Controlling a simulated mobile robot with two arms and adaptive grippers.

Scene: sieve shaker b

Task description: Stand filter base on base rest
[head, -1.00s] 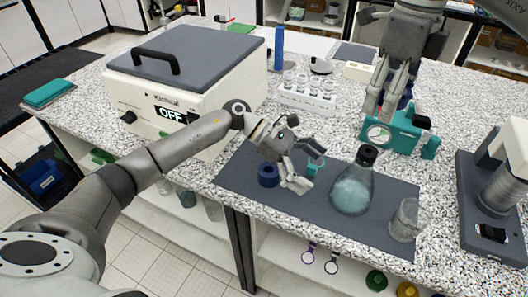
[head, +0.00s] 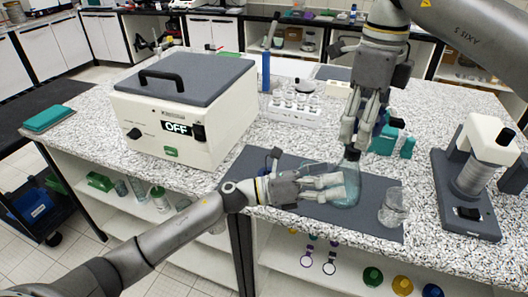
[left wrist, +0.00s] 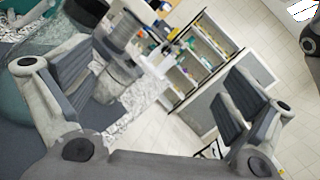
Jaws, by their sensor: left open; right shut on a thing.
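The flask (head: 346,190), with pale teal contents, stands on the dark mat. A dark piece (head: 352,153), which I take to be the filter base, shows at its mouth. My right gripper (head: 355,138) points down there, shut on this piece; whether it is still seated in the neck I cannot tell. My left gripper (head: 328,187) is open beside the flask, its fingers overlapping the flask's left side in the head view. In the left wrist view its fingers (left wrist: 150,100) are wide apart. The blue ring, perhaps the base rest, is not clearly visible, probably behind my left gripper.
The mat (head: 310,207) lies near the counter's front edge. A glass beaker (head: 393,208) stands at its right end. A white box marked OFF (head: 185,110) is left, a white rack (head: 294,106) behind, a teal device (head: 393,142) behind right, and a stand (head: 470,180) right.

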